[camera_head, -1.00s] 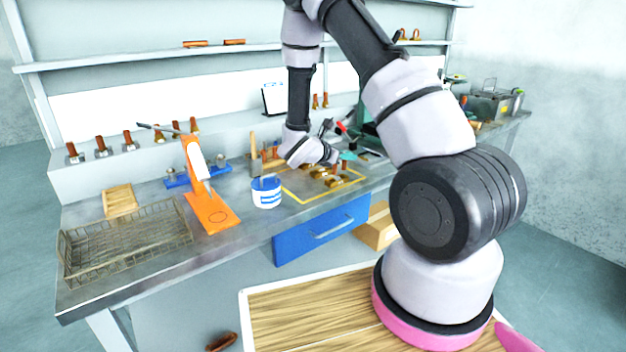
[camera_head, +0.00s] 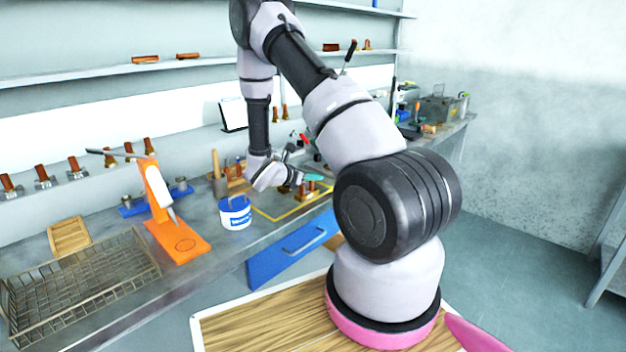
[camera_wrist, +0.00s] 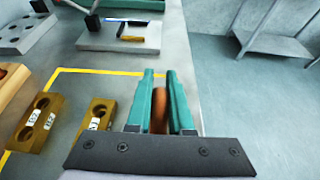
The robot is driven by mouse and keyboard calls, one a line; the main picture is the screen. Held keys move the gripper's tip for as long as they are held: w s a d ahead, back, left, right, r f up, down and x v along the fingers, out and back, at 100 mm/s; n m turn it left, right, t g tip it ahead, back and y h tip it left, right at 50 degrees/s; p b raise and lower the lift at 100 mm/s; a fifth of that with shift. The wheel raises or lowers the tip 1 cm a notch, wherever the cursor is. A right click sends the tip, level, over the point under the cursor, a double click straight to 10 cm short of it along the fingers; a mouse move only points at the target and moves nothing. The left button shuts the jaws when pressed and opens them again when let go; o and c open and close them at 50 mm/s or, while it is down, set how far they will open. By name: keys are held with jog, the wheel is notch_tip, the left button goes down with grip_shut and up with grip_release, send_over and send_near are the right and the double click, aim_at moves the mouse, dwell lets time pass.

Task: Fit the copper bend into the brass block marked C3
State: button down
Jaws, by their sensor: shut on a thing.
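The copper bend (camera_wrist: 159,110) is between the teal fingers of my gripper (camera_wrist: 160,80) in the wrist view. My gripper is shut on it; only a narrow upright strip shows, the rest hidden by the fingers. Two brass blocks lie left of my gripper: one with two round holes (camera_wrist: 29,131) and a nearer one (camera_wrist: 98,112). Both bear small white labels that I cannot read surely, so I cannot tell which is C3. The bend is apart from both. In the head view my gripper (camera_head: 306,178) is over the bench, close to brass pieces.
A yellow outline (camera_wrist: 105,71) marks the bench around the blocks. A grey plate (camera_wrist: 120,36) with a small brass-coloured piece lies beyond. The bench edge drops off right of my gripper. A blue-and-white tub (camera_head: 235,213), orange stand (camera_head: 178,239) and wire basket (camera_head: 82,282) stand left.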

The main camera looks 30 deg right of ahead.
jog(key=shift+f, duration=0.35)
jog(key=c, duration=0.8)
grip_release()
jog(key=shift+f, duration=0.15)
